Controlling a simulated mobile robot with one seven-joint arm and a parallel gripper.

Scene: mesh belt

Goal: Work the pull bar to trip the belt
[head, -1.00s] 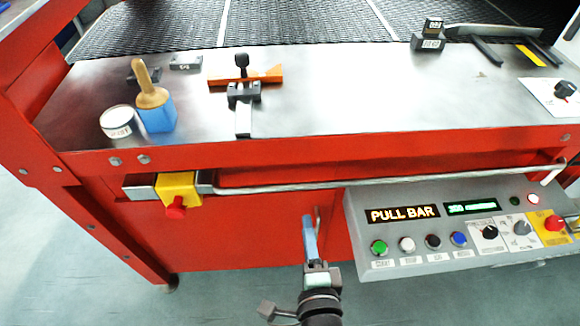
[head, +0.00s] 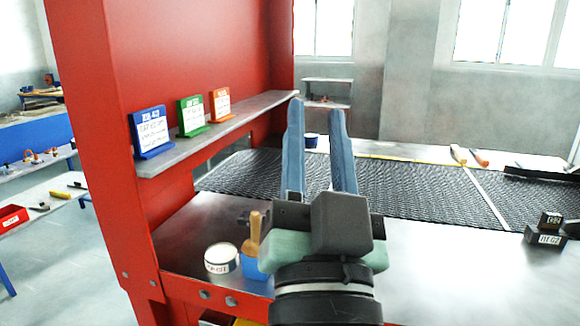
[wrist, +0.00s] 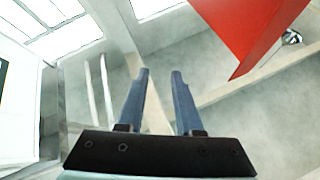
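My gripper (head: 316,106) is raised in front of the belt frame in the head view, its two blue fingers pointing up and apart with nothing between them. The wrist view also shows the open, empty fingers (wrist: 161,75) against a blurred background. The pull bar is not visible in either current view. A sliver of yellow (head: 246,322) at the bottom edge of the head view may be the bar's switch bracket; too little shows to be sure. The dark mesh belt (head: 400,190) lies behind the steel table top, partly hidden by my gripper.
A red upright (head: 95,130) and a shelf (head: 215,132) with several coloured card stands are at left. A white tub (head: 222,258) and a wooden-handled brush (head: 253,236) stand on the table top, dark blocks (head: 547,232) at right. The table's middle right is clear.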

